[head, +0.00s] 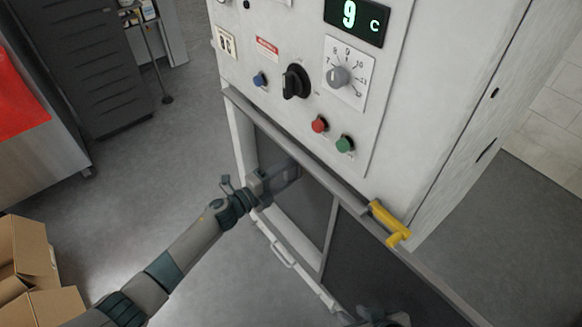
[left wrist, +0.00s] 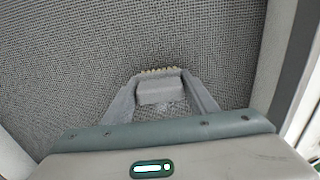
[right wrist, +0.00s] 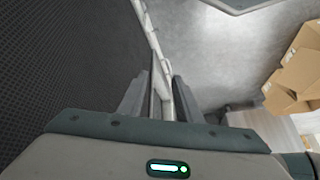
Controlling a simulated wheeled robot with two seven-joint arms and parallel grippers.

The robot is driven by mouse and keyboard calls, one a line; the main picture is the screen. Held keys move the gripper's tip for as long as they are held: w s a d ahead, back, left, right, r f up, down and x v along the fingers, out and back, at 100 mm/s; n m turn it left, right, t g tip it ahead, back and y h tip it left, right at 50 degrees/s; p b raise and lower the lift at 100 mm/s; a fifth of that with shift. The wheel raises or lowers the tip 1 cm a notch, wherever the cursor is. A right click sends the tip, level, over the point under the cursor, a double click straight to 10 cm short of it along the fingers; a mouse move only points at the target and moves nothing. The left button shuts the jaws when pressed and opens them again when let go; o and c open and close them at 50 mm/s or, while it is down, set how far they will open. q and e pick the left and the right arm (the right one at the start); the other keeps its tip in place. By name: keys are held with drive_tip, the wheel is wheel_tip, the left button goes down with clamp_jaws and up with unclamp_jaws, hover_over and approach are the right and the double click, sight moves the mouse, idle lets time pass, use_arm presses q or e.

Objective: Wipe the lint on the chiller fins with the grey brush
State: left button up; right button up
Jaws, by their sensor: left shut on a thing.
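My left gripper (left wrist: 160,88) is shut on the grey brush (left wrist: 158,92), whose pale bristles show along its far edge. The bristles are at or very near the grey, mesh-like chiller fins (left wrist: 90,60); I cannot tell whether they touch. No distinct lint shows. In the head view my left arm reaches into the framed opening low on the white machine, and the left gripper (head: 286,174) partly covers the fins (head: 313,210). My right gripper (right wrist: 160,95) appears open, with a thin pale edge between or behind its fingers. Little of it shows in the head view.
The white control panel (head: 220,45) carries knobs, buttons and a display. A yellow lever (head: 389,222) sticks out at its lower right corner. Cardboard boxes (head: 35,265) stand at lower left. Grey floor is clear between them.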

use_arm(q)
drive_tip(key=shift+s, duration=0.1)
drive_tip(key=shift+s+d+p, duration=0.6)
drive_tip(key=shift+s+d, duration=0.5)
drive_tip(key=shift+s, duration=0.15)
drive_tip(key=shift+s+d, duration=0.1)
drive_tip(key=shift+s+d+p, duration=0.3)
drive_tip(key=shift+s+d, duration=0.15)
drive_tip(key=shift+s, duration=0.25)
drive_tip(key=shift+s+d+p, duration=0.25)
drive_tip(key=shift+s+d, duration=0.2)
drive_tip(key=shift+s, duration=0.25)
drive_tip(key=shift+s+d+r+p, duration=0.1)
drive_tip(key=shift+s+d+p, duration=0.3)
drive_tip(key=shift+s+d, duration=0.8)
drive_tip(key=shift+s, duration=0.15)
